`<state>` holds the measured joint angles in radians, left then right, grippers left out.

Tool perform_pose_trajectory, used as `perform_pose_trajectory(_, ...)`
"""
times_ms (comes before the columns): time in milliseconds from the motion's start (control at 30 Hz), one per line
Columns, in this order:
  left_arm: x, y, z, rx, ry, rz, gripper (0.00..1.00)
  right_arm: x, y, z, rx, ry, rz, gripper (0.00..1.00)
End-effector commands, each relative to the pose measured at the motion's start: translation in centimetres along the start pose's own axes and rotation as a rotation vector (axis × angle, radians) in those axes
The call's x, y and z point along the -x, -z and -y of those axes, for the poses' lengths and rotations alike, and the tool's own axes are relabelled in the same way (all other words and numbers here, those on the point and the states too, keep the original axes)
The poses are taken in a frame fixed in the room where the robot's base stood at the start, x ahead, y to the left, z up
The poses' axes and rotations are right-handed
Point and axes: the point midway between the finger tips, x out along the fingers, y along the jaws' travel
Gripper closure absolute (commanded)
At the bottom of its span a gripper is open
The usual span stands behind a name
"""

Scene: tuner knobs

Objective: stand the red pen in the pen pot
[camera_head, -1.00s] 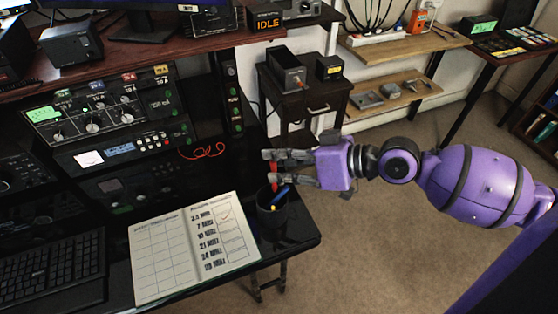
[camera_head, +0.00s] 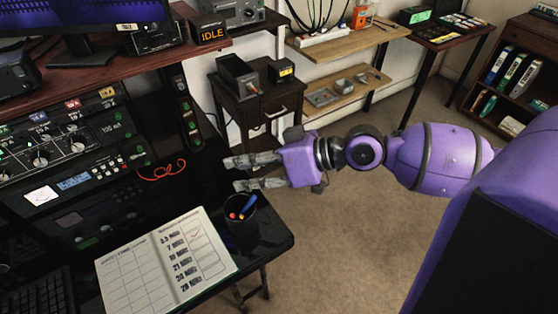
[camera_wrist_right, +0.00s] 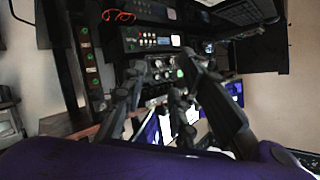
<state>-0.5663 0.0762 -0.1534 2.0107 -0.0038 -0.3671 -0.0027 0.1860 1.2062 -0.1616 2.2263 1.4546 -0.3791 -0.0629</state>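The dark pen pot (camera_head: 241,228) stands upright near the right edge of the black desk. A red end, seemingly the red pen (camera_head: 233,215), shows inside its mouth; the rest is hidden by the pot wall. A blue pen (camera_head: 248,206) leans out beside it with a small yellow piece. My right gripper (camera_head: 233,173) is open and empty, just beyond and above the pot, its fingers pointing left. The open fingers also show in the right wrist view (camera_wrist_right: 163,75), with no pen clear between them. My left gripper is out of view.
An open log sheet (camera_head: 170,265) lies left of the pot. A red cable (camera_head: 162,172) lies on the desk behind, near the radio panels. A small dark side table (camera_head: 262,100) stands beyond the gripper. Carpeted floor is clear at right.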

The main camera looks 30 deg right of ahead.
Motion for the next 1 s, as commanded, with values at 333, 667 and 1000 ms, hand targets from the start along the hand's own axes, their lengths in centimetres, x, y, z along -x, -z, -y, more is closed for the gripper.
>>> perform_pose_trajectory(333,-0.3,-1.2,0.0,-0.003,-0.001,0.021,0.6,5.5,-0.5,0.0,-0.01,-0.002,0.004,0.74)
perform_pose_trajectory(667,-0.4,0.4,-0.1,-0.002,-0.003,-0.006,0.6,9.7,-0.3,0.0,-0.006,-0.001,0.003,0.74)
perform_pose_trajectory(1000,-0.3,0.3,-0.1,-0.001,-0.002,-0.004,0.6,10.4,-1.6,-0.9,-0.015,-0.029,0.004,0.74)
